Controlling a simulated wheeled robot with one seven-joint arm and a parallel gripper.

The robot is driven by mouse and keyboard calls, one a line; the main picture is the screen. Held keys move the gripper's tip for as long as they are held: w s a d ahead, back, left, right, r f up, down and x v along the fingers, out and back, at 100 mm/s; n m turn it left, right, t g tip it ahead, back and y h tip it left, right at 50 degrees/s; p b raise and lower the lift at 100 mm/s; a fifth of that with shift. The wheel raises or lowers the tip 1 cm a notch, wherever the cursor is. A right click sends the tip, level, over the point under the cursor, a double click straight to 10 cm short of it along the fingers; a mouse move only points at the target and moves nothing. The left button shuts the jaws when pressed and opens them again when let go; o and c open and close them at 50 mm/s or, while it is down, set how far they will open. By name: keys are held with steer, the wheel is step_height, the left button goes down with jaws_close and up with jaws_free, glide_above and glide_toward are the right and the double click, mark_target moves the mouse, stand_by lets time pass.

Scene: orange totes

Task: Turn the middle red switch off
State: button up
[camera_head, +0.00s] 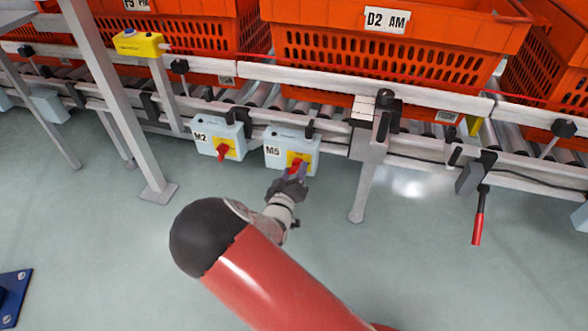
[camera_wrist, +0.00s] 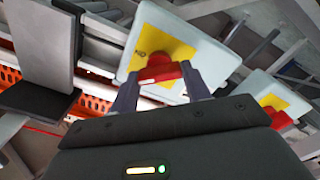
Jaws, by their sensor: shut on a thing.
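The red switch (camera_head: 295,165) sits on a yellow plate on the light blue box (camera_head: 273,137) labelled M5, and my gripper (camera_head: 297,174) is at it. In the wrist view the red switch (camera_wrist: 160,68) lies between the two fingers of my gripper (camera_wrist: 158,80), which are shut on its handle. The switch body shows above the fingertips against the yellow plate. A second red switch (camera_head: 223,151) is on the box (camera_head: 207,136) labelled M2, to the left. It also shows at the right of the wrist view (camera_wrist: 279,117).
Orange totes (camera_head: 400,60) stand on the roller conveyor behind the boxes. A grey conveyor leg (camera_head: 367,180) is right of M5, and a slanted grey post (camera_head: 120,95) is left of M2. A red-handled lever (camera_head: 478,215) hangs at the right.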

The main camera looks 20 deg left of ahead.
steer(key=n+p, duration=0.2)
steer(key=n, duration=0.3)
steer(key=shift+n, duration=0.3)
steer(key=shift+a+f+n+p, duration=0.15)
steer(key=shift+n+p, duration=0.4)
steer(key=shift+n, duration=1.65)
steer(key=o, duration=1)
steer(key=s, duration=0.8)
